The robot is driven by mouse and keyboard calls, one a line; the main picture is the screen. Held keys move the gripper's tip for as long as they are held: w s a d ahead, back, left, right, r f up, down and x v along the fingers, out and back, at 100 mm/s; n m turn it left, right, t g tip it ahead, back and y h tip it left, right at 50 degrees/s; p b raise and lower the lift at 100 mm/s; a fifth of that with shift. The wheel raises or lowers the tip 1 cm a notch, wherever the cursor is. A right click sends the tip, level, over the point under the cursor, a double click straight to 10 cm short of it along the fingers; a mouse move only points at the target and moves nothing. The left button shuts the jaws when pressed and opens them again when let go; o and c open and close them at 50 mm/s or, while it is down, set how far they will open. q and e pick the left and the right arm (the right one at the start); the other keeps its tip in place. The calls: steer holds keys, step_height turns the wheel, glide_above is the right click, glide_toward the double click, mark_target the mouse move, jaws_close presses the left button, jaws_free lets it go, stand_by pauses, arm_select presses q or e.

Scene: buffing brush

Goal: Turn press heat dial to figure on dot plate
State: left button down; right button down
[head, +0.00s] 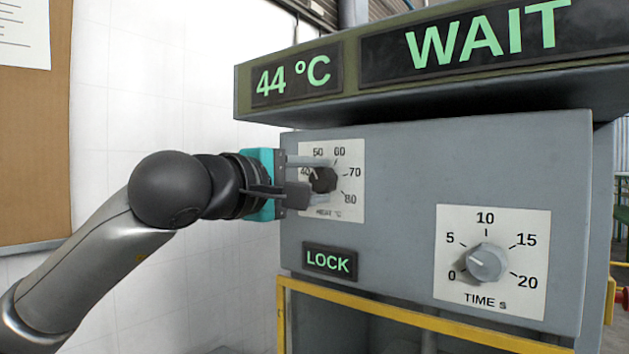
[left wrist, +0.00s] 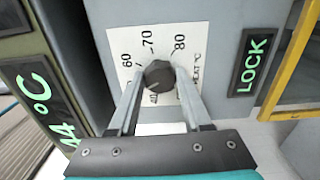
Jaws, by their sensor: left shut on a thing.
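The press heat dial (head: 324,180) is a dark knob on a white scale plate (head: 347,205), marked 40 to 80, on the grey press front. My left gripper (head: 314,182) comes in from the left and is shut on this dial, one finger on each side. In the left wrist view the dark dial (left wrist: 159,76) sits between the two fingertips (left wrist: 160,90). The dial's pointer is too small and covered to read surely. The display (head: 291,79) reads 44 °C. I see no dot plate in these views. My right gripper is not in view.
A grey time dial (head: 487,263), with a 0 to 20 scale, is at the lower right. A green LOCK sign (head: 329,262) is below the heat scale. A WAIT sign (head: 480,42) is on the overhanging top. A yellow rail (head: 400,318) runs below the panel.

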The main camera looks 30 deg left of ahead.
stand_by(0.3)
arm_select(q)
steer(key=shift+c, duration=1.7)
jaws_free()
steer(key=shift+s, duration=0.1)
steer(key=s+a+b, duration=0.1)
steer(key=s+b, duration=0.6)
steer(key=s, duration=0.8)
steer(key=shift+b, duration=0.3)
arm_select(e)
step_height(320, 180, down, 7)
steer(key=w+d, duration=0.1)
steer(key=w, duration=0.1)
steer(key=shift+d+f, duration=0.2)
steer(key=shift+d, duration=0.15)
arm_select(q)
steer(key=shift+a, duration=0.1)
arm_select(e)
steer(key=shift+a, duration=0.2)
